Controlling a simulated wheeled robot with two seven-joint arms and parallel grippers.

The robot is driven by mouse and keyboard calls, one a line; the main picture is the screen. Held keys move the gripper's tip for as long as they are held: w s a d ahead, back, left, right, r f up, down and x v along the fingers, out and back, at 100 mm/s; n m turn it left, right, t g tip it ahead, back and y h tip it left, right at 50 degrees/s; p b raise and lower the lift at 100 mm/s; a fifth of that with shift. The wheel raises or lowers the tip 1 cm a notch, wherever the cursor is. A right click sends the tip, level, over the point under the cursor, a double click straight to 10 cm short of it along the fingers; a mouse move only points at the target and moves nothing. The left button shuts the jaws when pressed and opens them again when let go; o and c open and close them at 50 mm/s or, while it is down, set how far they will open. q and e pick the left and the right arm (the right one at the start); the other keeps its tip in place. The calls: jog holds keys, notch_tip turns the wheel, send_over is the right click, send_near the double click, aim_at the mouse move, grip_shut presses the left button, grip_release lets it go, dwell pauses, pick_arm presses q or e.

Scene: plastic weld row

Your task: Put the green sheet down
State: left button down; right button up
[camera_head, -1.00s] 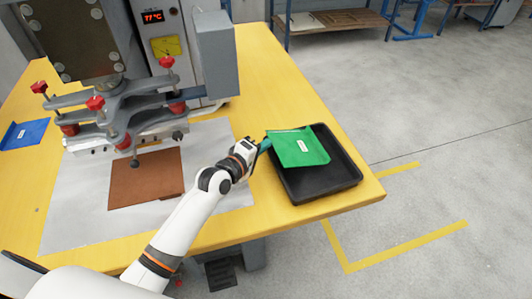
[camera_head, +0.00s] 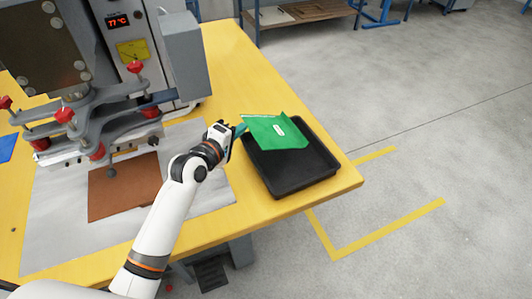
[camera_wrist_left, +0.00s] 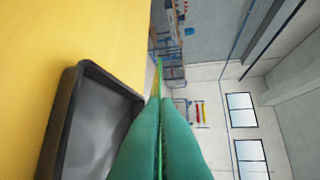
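The green sheet (camera_head: 275,131) carries a small white label and is over the back part of the black tray (camera_head: 293,173). My left gripper (camera_head: 240,130) is shut on the sheet's left edge. In the left wrist view the two teal fingers (camera_wrist_left: 160,135) are pressed together, with the sheet (camera_wrist_left: 160,75) seen edge-on as a thin green strip between them. The tray (camera_wrist_left: 75,115) lies below and to the left there. I cannot tell whether the sheet touches the tray's rim. My right gripper is not in view.
The yellow table (camera_head: 235,65) bears the tray near its right corner. A welding press (camera_head: 150,60) with red knobs stands at the left. A brown sheet (camera_head: 125,185) lies on a pale mat (camera_head: 60,235). A blue piece (camera_head: 6,147) is at the far left.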

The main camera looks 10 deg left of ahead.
pick_arm(q)
jog(key=s+a+r+n+t+y+p, duration=0.1)
jog(key=s+r+n+y, duration=0.3)
jog(key=s, duration=0.9)
notch_tip(320, 180, up, 3)
jog(key=shift+a+r+y, duration=0.2)
jog(key=shift+a+y, duration=0.05)
jog(key=shift+y, duration=0.45)
jog(key=shift+s, duration=0.1)
